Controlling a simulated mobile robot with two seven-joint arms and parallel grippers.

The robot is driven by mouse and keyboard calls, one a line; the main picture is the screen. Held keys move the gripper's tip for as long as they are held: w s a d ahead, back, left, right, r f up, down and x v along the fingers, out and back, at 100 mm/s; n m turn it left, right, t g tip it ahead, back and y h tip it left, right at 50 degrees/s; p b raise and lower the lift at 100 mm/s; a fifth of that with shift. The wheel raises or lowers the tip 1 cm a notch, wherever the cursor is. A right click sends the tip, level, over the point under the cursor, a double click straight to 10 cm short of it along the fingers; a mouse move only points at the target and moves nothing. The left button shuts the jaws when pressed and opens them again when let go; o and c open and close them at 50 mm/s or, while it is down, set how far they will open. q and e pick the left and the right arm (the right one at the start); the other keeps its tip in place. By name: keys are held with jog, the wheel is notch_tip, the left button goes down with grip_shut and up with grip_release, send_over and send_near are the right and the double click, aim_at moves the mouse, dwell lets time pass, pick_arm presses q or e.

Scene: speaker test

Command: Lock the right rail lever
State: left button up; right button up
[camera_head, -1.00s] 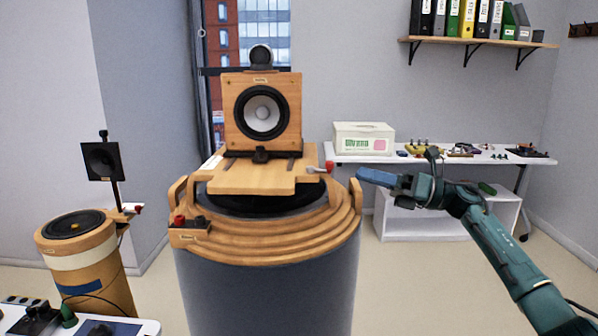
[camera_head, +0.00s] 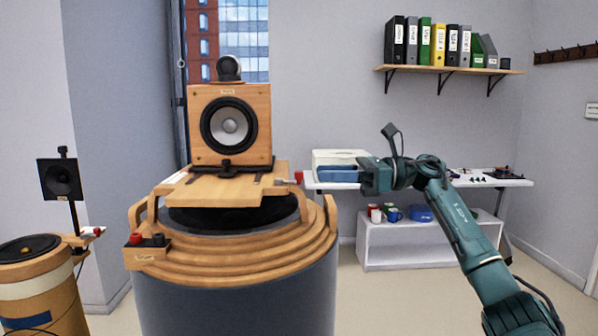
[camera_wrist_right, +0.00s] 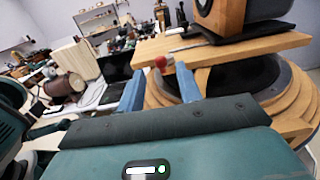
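The right rail lever (camera_head: 287,182) is a short metal bar with a red knob (camera_head: 298,177), at the right edge of the wooden platform (camera_head: 205,190) under the speaker. My right gripper (camera_head: 320,174) comes in from the right, its blue fingertips just right of the knob. In the right wrist view the two blue fingers stand apart (camera_wrist_right: 160,88), and the red knob (camera_wrist_right: 160,62) shows in the gap, beyond the fingertips. The gripper looks empty. Contact with the lever cannot be made out. My left gripper is not in view.
The wooden speaker (camera_head: 230,123) stands on the platform, above a ringed wooden top (camera_head: 235,252) on a grey drum. Curved wooden handles (camera_head: 330,215) rise near the lever. A white table (camera_head: 500,182) and shelf unit stand behind my right arm. A smaller speaker (camera_head: 61,180) is at left.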

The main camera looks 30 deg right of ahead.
aim_at(299, 172)
jog(key=x, duration=0.6)
jog(key=shift+w+a+p, duration=0.1)
jog(key=shift+a+p, duration=0.05)
jog(key=shift+p, duration=0.25)
grip_shut()
